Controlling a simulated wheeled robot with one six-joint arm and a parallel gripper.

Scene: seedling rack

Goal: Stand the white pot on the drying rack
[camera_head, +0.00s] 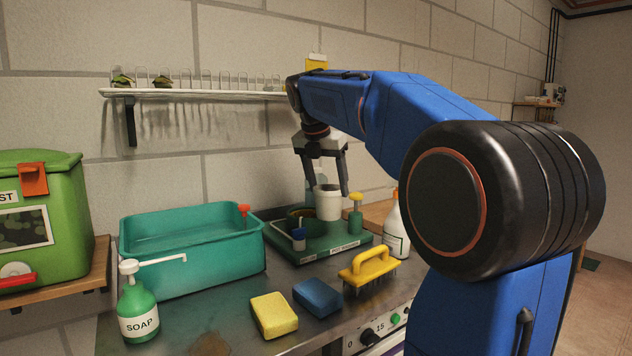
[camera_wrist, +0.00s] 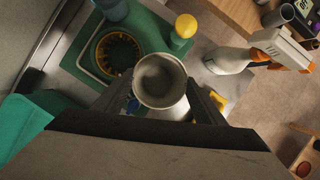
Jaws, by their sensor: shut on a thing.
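The white pot (camera_head: 328,206) is upright between the fingers of my gripper (camera_head: 328,192), which is shut on it. The pot is held above the green tray unit (camera_head: 318,252) on the bench. In the wrist view the pot (camera_wrist: 160,80) shows its open mouth, which looks empty, with a finger of my gripper (camera_wrist: 162,98) on either side. A white wall shelf with upright wire loops (camera_head: 200,93), which looks like the drying rack, is at the upper left. Two small dark green clumps stand at its left end. My arm covers its right end.
A teal basin (camera_head: 190,262) stands left of the tray unit. A yellow-topped green bottle (camera_head: 355,215) is close right of the pot. A soap bottle (camera_head: 138,305), yellow sponge (camera_head: 274,315), blue sponge (camera_head: 318,298), yellow brush (camera_head: 368,268) and spray bottle (camera_head: 396,230) crowd the bench.

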